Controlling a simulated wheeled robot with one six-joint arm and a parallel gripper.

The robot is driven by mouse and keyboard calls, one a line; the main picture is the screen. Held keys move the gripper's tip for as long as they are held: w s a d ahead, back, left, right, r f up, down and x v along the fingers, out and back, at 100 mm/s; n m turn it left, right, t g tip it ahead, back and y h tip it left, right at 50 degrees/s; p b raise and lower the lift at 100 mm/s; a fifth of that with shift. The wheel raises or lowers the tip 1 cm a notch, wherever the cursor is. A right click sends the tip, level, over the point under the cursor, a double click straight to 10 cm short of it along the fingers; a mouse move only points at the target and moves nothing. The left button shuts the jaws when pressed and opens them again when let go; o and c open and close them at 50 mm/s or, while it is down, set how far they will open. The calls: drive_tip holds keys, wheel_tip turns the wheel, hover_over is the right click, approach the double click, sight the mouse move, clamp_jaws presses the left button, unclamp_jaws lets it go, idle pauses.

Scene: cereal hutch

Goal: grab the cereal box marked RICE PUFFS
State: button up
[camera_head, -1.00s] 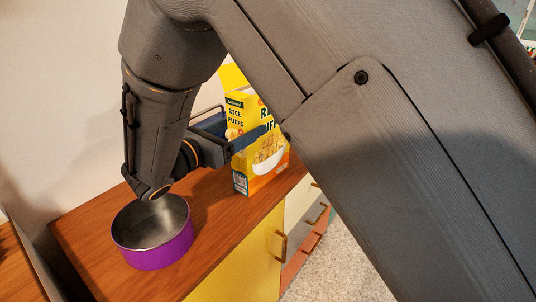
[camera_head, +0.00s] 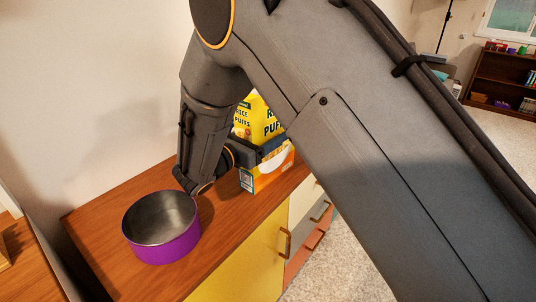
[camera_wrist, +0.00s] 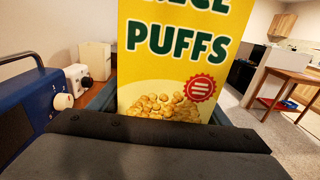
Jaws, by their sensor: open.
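The yellow RICE PUFFS cereal box (camera_head: 256,121) stands upright on the wooden cabinet top, partly hidden by my arm and gripper. In the wrist view the box front (camera_wrist: 175,75), with green "PUFFS" lettering and a red badge, fills the middle, close ahead. My gripper (camera_head: 266,147) is open at the box, and one finger crosses in front of its lower half. In the wrist view the open jaws (camera_wrist: 162,112) show at either side of the box. I cannot tell whether a finger touches it.
A purple metal bowl (camera_head: 163,248) stands on the wooden cabinet top (camera_head: 92,222), left of my gripper. The wrist view shows a blue radio-like appliance (camera_wrist: 33,105) at the left and small white appliances (camera_wrist: 78,78) behind. A wooden table (camera_wrist: 290,75) stands farther off at the right.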

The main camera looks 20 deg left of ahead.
drive_tip(key=c, duration=1.5)
drive_tip(key=shift+r, duration=0.1)
